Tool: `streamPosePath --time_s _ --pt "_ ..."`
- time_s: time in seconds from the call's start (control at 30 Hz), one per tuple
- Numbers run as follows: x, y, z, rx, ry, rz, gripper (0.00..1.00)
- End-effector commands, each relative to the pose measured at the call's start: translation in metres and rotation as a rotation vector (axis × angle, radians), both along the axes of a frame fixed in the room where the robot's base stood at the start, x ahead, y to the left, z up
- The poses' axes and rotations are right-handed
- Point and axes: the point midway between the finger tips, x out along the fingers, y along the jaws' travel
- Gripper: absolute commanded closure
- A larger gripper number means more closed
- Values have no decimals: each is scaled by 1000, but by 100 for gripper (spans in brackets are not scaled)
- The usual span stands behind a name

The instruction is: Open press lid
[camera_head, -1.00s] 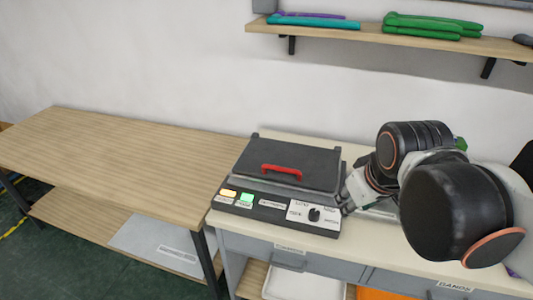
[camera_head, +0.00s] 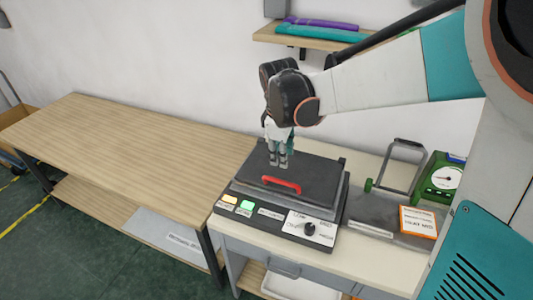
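The press (camera_head: 326,222) stands on the cream counter, with its dark grey flat lid (camera_head: 315,175) shut. A red bar handle (camera_head: 281,186) lies across the front part of the lid. In the head view my gripper (camera_head: 279,165) points straight down over the lid, just above and behind the handle in the picture. Its two fingertips show a small gap with nothing between them. It looks apart from the handle, though the exact height is hard to tell.
A grey plate device with a raised handle frame (camera_head: 402,165) stands right of the press, beside a green gauge (camera_head: 443,179) and an orange-edged sign (camera_head: 418,222). A bare wooden table (camera_head: 130,140) is at left. A wall shelf (camera_head: 300,38) holds purple and teal items.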

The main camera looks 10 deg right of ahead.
Motion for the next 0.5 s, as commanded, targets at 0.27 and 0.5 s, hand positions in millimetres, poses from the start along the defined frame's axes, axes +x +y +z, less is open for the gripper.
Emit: streamPosePath --time_s 0.27,0.5 --pt "7 -5 -50 1 -1 -3 67" --pt "13 -10 -95 1 -1 -2 67"
